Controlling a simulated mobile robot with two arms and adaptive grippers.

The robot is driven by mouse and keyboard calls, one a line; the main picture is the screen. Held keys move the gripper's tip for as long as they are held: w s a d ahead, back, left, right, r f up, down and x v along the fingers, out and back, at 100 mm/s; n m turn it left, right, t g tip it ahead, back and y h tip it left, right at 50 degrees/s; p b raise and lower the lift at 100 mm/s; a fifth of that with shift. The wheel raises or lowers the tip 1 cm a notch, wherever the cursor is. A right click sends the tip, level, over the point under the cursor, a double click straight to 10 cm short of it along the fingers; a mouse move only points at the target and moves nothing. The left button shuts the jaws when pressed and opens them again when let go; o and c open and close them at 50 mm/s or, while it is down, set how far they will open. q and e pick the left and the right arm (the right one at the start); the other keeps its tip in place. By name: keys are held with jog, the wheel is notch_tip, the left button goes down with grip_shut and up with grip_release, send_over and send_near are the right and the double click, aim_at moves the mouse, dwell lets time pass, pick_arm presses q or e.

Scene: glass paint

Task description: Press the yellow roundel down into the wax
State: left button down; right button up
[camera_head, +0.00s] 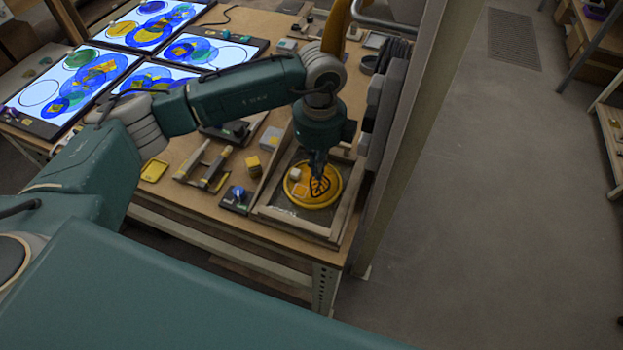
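The yellow roundel (325,198), a disc with dark markings, lies inside a shallow wooden-framed tray (297,225) at the table's near right corner. The dark grey surface around the roundel in the tray may be the wax. My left gripper (318,172) points down over the roundel, with its tip at or just above the disc's upper middle. I cannot tell whether it touches, and its fingers are too small and dark to read. My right gripper is not in view.
Lit panels (75,80) with coloured circles cover the table's left side. A small dark box with a blue knob (238,195), yellow blocks (253,165) and a wooden rack (205,165) stand left of the tray. A post (415,120) rises close on the right. Open floor lies beyond.

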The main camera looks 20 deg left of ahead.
aim_at(318, 184)
pick_arm(q)
jog(key=shift+r+p, duration=0.75)
jog(key=shift+r, duration=0.85)
